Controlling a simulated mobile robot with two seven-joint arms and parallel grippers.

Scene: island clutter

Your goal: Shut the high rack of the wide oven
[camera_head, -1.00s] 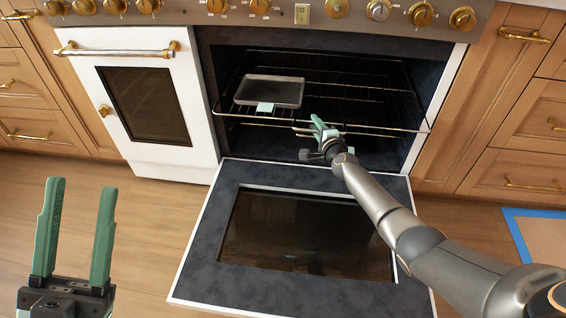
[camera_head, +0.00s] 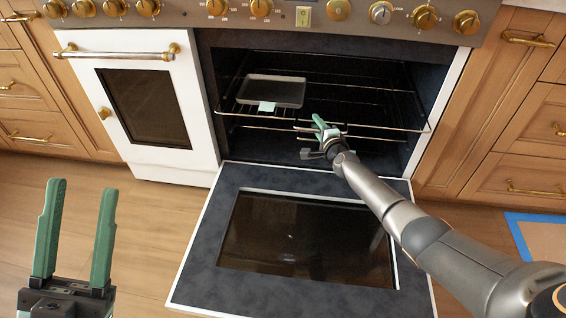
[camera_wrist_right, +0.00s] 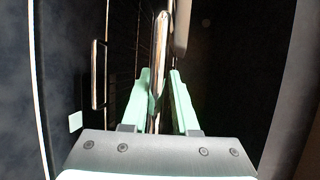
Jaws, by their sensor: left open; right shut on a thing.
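The wide oven stands open, its dark door (camera_head: 210,258) folded down flat in front. The high rack (camera_head: 375,127), a wire shelf, is inside the upper cavity, its front rail near the opening. My right gripper (camera_head: 319,124) is at the middle of that front rail. In the right wrist view, the right gripper (camera_wrist_right: 162,88) has its green fingers on both sides of a shiny metal bar (camera_wrist_right: 159,60), shut on it. My left gripper (camera_head: 78,190) is open and empty at the lower left, over the floor.
A dark baking tray (camera_head: 272,91) with a small pale tag (camera_head: 266,107) rests on the rack's left side. A narrow closed white oven door (camera_head: 150,100) is to the left. Wooden drawers (camera_head: 520,120) flank the right. Floor at the left is clear.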

